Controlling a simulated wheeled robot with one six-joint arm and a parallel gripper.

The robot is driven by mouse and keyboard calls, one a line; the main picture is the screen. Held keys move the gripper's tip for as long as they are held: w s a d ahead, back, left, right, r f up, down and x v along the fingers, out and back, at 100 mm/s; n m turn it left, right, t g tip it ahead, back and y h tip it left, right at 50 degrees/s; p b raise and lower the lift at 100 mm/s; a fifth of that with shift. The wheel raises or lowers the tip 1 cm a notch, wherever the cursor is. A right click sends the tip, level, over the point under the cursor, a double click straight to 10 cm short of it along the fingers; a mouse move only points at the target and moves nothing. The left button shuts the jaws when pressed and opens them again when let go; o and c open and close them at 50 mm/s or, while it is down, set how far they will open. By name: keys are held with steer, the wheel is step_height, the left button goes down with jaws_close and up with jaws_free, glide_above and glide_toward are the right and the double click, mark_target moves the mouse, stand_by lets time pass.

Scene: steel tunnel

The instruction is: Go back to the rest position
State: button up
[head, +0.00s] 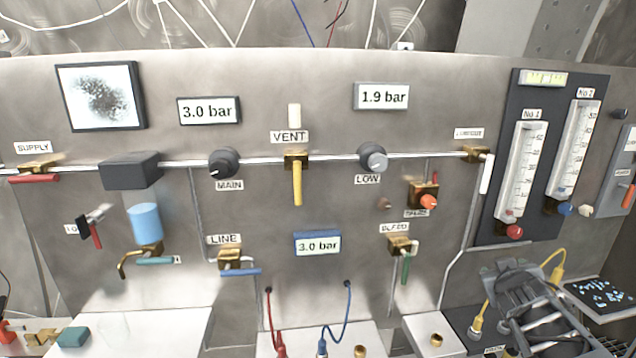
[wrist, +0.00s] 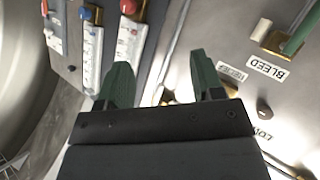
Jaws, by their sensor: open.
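My gripper (wrist: 160,82) is open in the wrist view, its two green fingers spread apart with nothing between them. Behind the fingers is the grey panel, seen turned over. In the head view, my dark arm stands at the lower right, in front of the panel's lower right part. The fingertips cannot be made out clearly there. The bleed valve (head: 403,245) with its green handle is left of the arm, and it also shows at the upper right of the wrist view (wrist: 285,40). No contact with the panel can be seen.
Two flowmeters (head: 522,175) on a dark plate (head: 497,205) are above my arm. Yellow (head: 486,312), red (head: 270,325) and blue (head: 347,315) cables hang low. A yellow vent lever (head: 297,183) stands out mid-panel. A dark tray (head: 590,300) lies right of the arm.

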steer(key=s+a+f+m+g+y, duration=0.1)
steer(key=s+a+f+m+g, duration=0.1)
steer(key=s+a+f+g, duration=0.4)
steer(key=s+a+f+n+g+y, duration=0.1)
steer(key=s+a+f+y, duration=0.1)
steer(key=a, duration=0.6)
steer(key=s+a+f+n+g+y, duration=0.1)
steer(key=s+a+f+y, duration=0.2)
steer(key=a, duration=0.5)
steer(key=shift+s+a+f+y, duration=0.2)
steer(key=shift+s+y, duration=0.2)
steer(key=shift+s, duration=0.5)
steer(key=shift+d, duration=0.1)
stand_by(1.0)
